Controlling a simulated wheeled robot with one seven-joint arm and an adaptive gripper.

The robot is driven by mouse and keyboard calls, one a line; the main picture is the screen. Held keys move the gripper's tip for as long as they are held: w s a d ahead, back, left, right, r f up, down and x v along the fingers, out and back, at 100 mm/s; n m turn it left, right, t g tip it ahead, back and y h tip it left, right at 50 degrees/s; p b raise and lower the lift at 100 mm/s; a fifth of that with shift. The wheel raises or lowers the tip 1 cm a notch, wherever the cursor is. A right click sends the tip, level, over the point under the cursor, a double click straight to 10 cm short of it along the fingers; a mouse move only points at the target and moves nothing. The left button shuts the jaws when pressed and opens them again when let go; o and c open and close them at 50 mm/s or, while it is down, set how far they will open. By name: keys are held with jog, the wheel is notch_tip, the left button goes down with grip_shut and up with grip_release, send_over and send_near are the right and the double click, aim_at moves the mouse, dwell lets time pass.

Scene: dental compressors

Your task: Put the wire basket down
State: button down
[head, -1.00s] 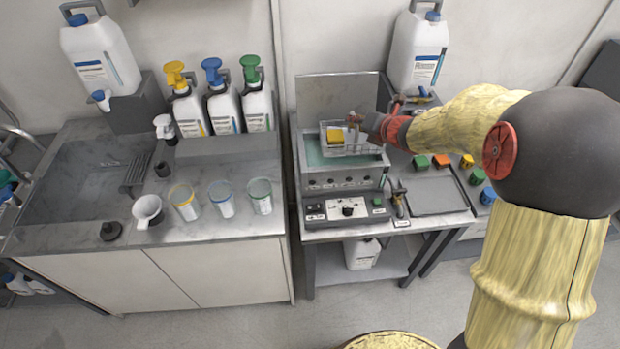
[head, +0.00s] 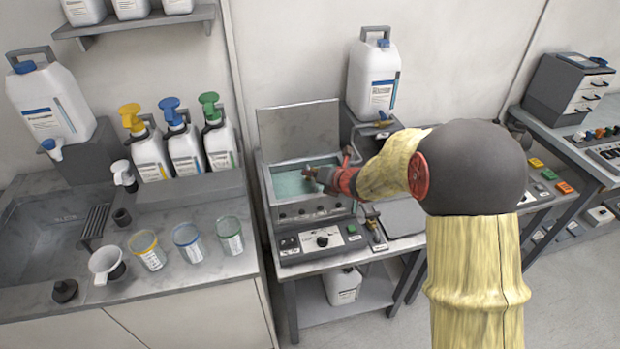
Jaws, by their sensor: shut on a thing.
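My gripper (head: 314,176) is over the open ultrasonic bath (head: 303,211), which holds teal liquid, in the head view. It is shut, with its fingertips low over the liquid near the right side of the tank. The wire basket cannot be made out clearly now; it is down in the bath or hidden at the fingers. The bath's lid (head: 300,130) stands open behind it. I cannot tell whether the basket touches the tank floor.
A grey tray (head: 402,218) lies right of the bath, partly behind my arm. A control box (head: 322,241) sits in front. A white canister (head: 373,78) stands behind. Three cups (head: 187,243) and pump bottles (head: 183,150) stand on the left counter.

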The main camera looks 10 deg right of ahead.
jog(key=shift+r, duration=0.15)
jog(key=shift+f+b, duration=0.35)
jog(key=shift+f, duration=0.15)
jog(key=shift+f, duration=0.15)
jog(key=c, duration=1.9)
grip_release()
